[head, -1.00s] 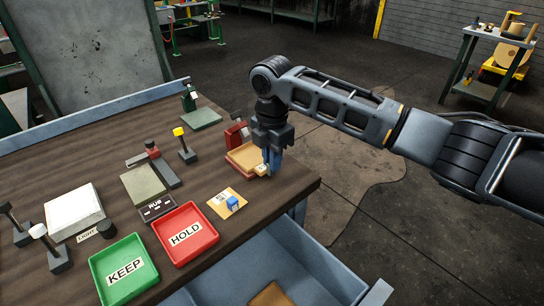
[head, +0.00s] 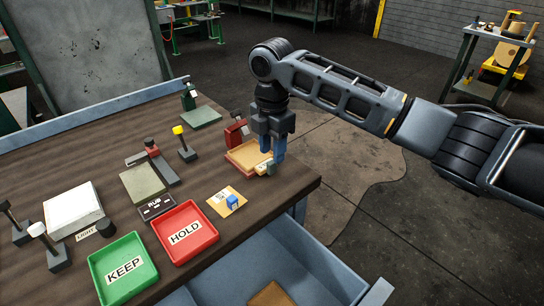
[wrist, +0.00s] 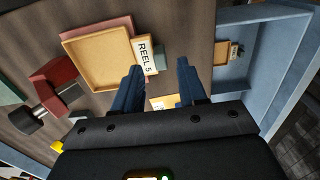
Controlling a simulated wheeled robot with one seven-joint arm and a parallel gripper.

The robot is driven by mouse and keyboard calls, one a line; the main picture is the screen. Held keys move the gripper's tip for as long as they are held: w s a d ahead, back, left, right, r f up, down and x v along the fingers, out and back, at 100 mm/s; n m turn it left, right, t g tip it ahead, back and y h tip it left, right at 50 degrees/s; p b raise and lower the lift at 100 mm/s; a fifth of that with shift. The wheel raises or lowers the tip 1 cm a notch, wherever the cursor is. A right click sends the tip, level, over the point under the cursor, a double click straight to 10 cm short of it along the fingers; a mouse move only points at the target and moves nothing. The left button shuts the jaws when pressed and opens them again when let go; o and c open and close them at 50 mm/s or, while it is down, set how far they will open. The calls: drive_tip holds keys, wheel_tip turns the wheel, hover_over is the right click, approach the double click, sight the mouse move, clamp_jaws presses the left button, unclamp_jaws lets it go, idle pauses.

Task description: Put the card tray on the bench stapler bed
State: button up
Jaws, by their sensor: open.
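A shallow tan tray (head: 243,153), which I take for the card tray, lies near the bench's right end. Its label reads "REEL 5" in the wrist view (wrist: 145,55). My gripper (head: 270,170) is open and empty, pointing down at the tray's labelled end. No grip on the tray shows. A red device (head: 236,134) with a dark knob stands behind the tray. I cannot tell for sure which device is the bench stapler; a grey-green bed (head: 142,184) with a red-topped arm lies left.
Red HOLD (head: 188,256) and green KEEP (head: 124,294) trays stand at the front. An open blue drawer (head: 318,262) sticks out below the bench. A green-based device (head: 200,120) stands farther back.

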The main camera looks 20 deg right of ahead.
wheel_tip(320, 180, up, 9)
drive_tip(key=b, duration=0.1)
drive_tip(key=shift+r, duration=0.15)
idle(0.6)
